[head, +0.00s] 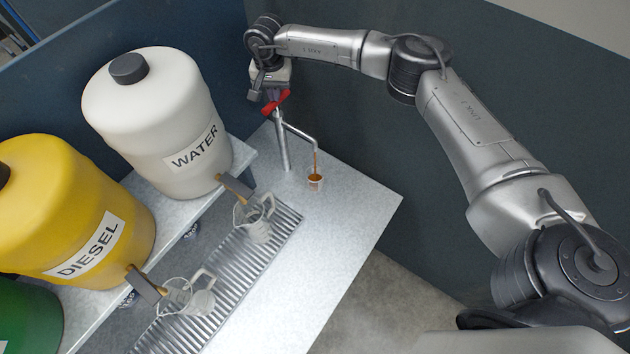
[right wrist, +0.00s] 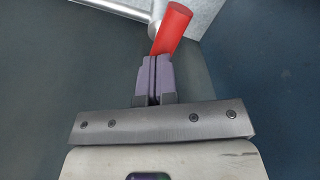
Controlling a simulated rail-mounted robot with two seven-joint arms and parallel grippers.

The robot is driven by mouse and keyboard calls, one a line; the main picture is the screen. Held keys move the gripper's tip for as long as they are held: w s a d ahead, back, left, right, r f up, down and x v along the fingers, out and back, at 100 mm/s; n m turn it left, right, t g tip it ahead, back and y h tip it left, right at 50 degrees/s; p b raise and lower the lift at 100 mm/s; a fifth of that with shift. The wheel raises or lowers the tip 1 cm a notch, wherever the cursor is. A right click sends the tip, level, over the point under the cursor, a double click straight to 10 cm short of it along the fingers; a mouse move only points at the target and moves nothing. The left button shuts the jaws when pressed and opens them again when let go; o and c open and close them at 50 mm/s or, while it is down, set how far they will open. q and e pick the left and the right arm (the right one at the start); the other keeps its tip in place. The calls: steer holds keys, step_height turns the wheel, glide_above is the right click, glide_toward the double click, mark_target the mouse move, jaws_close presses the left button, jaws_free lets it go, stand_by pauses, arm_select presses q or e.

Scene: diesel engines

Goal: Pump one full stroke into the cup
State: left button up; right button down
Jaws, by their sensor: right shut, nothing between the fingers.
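The pump (head: 283,148) stands upright at the far corner of the metal counter, with a red handle (head: 278,101) on top and a bent spout. A thin brown stream runs from the spout into the small cup (head: 315,184) below it. The cup shows brown liquid; its exact level cannot be told. My right gripper (head: 267,92) is at the red handle, above the pump. In the right wrist view its fingers (right wrist: 155,76) are closed together with nothing between them, and the handle (right wrist: 172,28) lies just beyond their tips. Contact is hard to tell. My left gripper is out of view.
A white WATER drum (head: 150,110), a yellow DIESEL drum (head: 75,210) and a green drum (head: 25,315) stand on a shelf at left. Two clear jugs (head: 255,220) (head: 188,298) stand on the drip grate (head: 225,268). The counter's right part (head: 345,210) is clear.

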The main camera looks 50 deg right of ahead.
steer(key=shift+f, duration=0.35)
steer(key=shift+r, duration=0.15)
steer(key=shift+r+p, duration=0.9)
steer(key=shift+r, duration=0.6)
steer(key=shift+r+p, duration=1.35)
steer(key=shift+r, duration=0.9)
steer(key=shift+r+p, duration=0.45)
steer(key=shift+r, duration=0.35)
